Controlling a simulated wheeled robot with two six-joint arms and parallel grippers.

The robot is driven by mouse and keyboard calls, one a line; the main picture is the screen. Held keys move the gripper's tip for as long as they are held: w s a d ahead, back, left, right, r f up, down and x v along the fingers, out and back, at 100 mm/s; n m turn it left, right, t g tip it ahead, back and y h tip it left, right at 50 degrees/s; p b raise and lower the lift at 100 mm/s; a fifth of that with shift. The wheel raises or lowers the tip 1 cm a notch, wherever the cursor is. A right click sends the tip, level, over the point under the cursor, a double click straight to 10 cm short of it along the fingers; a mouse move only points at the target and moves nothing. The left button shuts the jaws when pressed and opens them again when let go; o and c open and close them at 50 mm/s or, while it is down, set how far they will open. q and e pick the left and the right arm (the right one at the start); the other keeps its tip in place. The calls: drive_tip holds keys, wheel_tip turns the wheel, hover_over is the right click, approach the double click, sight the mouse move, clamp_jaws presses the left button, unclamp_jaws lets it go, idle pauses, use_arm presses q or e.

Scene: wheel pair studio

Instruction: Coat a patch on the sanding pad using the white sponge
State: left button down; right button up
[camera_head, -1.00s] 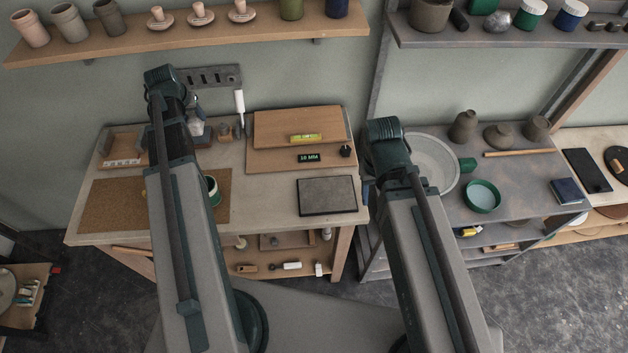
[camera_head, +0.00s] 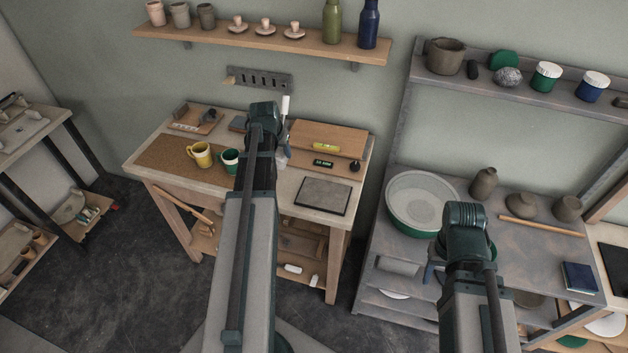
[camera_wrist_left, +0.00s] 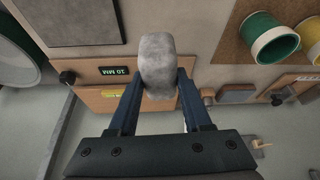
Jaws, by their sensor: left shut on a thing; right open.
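The sanding pad, a dark grey rectangle (camera_head: 322,195), lies flat at the front right of the workbench. It also shows at the upper left of the left wrist view (camera_wrist_left: 80,20). My left gripper (camera_wrist_left: 158,88) is shut on a pale grey-white rounded block, which I take as the white sponge (camera_wrist_left: 157,60). The sponge is apart from the pad in that view. In the head view my left arm mostly hides the gripper and sponge. My right gripper (camera_head: 432,271) is open, mostly hidden behind its wrist, in front of the grey shelf unit.
A wooden board (camera_head: 325,137) with a level and a display is behind the pad. A large basin (camera_head: 423,203) stands on the grey shelf unit (camera_head: 520,240).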

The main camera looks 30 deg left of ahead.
use_arm(q)
drive_tip(key=s+d+m, duration=0.1)
drive_tip(key=d, duration=0.7)
drive_tip(key=shift+s+d+f, duration=0.25)
drive_tip(key=shift+s, duration=0.1)
use_arm(e)
drive_tip(key=shift+s+d+f, duration=0.15)
drive_tip(key=shift+d+f, duration=0.05)
drive_tip(key=shift+d, duration=0.2)
use_arm(q)
wheel_tip(320, 180, down, 8)
drive_tip(key=b, duration=0.8)
drive_tip(key=shift+r, duration=0.15)
drive_tip(key=w, duration=0.2)
drive_tip(key=shift+w+a+r+p, duration=0.35)
drive_tip(key=shift+r+p, duration=0.05)
drive_tip(key=shift+w+a, duration=0.15)
drive_tip(key=shift+w, duration=0.5)
use_arm(e)
wheel_tip(320, 180, down, 7)
use_arm(q)
drive_tip(key=shift+s, duration=0.15)
drive_tip(key=shift+s+d, duration=0.3)
drive_tip(key=shift+s, duration=0.6)
